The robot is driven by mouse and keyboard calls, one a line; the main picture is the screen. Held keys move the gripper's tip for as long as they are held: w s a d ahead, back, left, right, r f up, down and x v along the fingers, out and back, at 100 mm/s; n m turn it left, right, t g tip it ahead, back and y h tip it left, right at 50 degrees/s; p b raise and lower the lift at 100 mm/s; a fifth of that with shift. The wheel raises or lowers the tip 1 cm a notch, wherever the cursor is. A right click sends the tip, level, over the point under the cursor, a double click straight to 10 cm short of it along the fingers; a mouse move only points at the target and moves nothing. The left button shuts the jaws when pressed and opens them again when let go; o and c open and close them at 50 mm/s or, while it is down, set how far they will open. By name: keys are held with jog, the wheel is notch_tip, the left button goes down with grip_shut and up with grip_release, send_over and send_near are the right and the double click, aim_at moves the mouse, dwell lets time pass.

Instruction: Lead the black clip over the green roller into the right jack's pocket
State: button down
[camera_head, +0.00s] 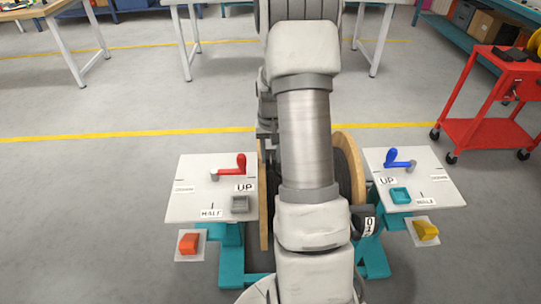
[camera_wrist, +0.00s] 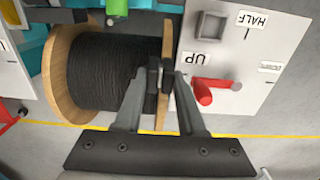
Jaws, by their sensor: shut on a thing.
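My gripper (camera_wrist: 160,78) is shut on the black clip (camera_wrist: 160,66), over the reel's flange on the red lever's side in the wrist view. The clip is hard to tell from the dark fingertips and the black cable. The cable reel (camera_wrist: 105,70) has wooden flanges. The green roller (camera_wrist: 117,8) shows at the top edge of the wrist view, apart from my gripper. In the head view, my arm hides the gripper, clip and roller. The right jack's plate (camera_head: 440,185) carries a teal pocket (camera_head: 400,195) and a blue lever (camera_head: 392,158).
The left plate (camera_head: 190,197) has a grey pocket (camera_head: 240,204) and a red lever (camera_head: 240,163). Orange (camera_head: 189,243) and yellow (camera_head: 426,230) blocks sit below the plates. A black box marked 0 (camera_head: 363,222) stands by the right flange. A red cart (camera_head: 490,140) stands farther right.

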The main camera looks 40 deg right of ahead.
jog(key=shift+r+p, duration=1.3)
jog(key=shift+r, duration=0.85)
jog(key=shift+a, duration=0.1)
